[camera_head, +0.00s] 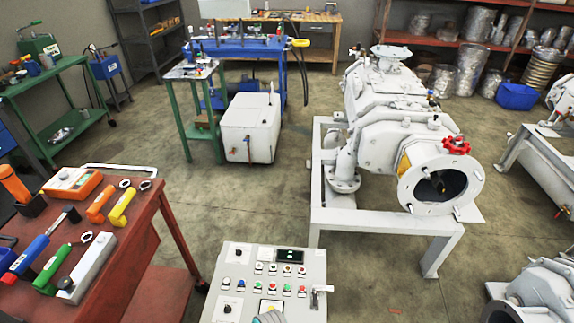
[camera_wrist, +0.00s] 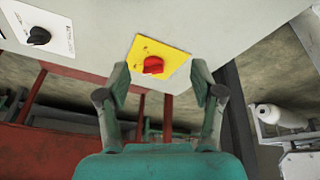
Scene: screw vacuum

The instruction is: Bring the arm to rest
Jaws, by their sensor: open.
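My gripper (camera_wrist: 160,94) is open in the wrist view, with its two dark fingers apart and nothing between them. A red rotary knob (camera_wrist: 153,65) on a yellow plate (camera_wrist: 172,60) lies just beyond the fingertips, roughly midway between them. It is on a grey control panel (camera_wrist: 235,25). I cannot tell whether a finger touches the panel. The panel also shows in the head view (camera_head: 236,275), with lit buttons and a small display (camera_head: 289,255). A small teal part of my arm or gripper shows there at the bottom edge.
A red workbench (camera_head: 130,235) with several colored tools stands at the left. A white pump (camera_head: 385,130) with a red handwheel (camera_head: 456,145) stands on a frame to the right. A black knob (camera_wrist: 38,35) is on the panel's left. Open floor (camera_head: 250,200) lies behind the panel.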

